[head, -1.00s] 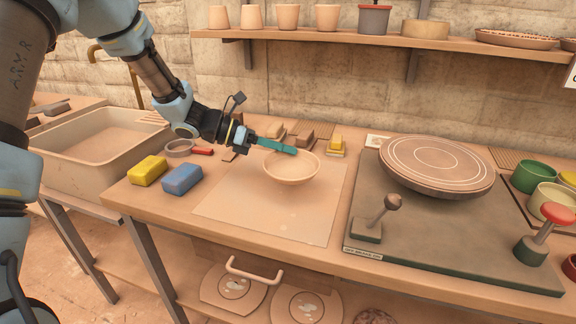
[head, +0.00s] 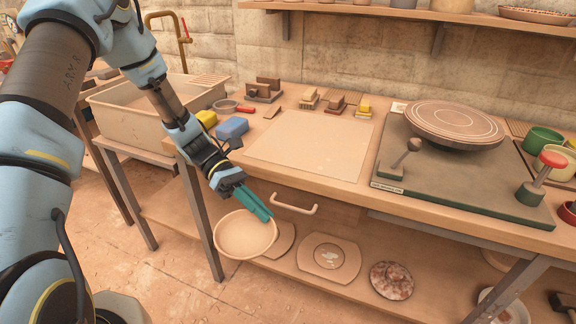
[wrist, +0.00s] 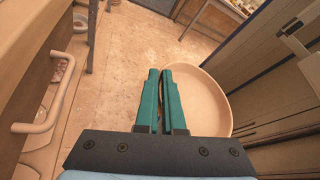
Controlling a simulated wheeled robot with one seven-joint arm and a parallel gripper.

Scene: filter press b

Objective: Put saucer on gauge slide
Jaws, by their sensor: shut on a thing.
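The saucer (head: 245,237) is a shallow, round, pale clay dish. My gripper (head: 262,205) is shut on its rim and holds it in the air in front of the bench, below the tabletop's height. In the wrist view the teal fingers of my gripper (wrist: 161,78) are close together, with the saucer (wrist: 207,98) to the right and partly hidden behind the right finger. No part is clearly marked as the gauge slide; a dark board (head: 455,195) on the bench bears a round disc (head: 455,122) and a small lever (head: 402,158).
The bench has a drawer handle (head: 295,205) and a lower shelf (head: 345,275) holding round plates. A pale mat (head: 310,143) on top is bare. Blue block (head: 232,128) and yellow block (head: 206,118) lie near the sink (head: 150,120). A red-knobbed lever (head: 540,180) stands right.

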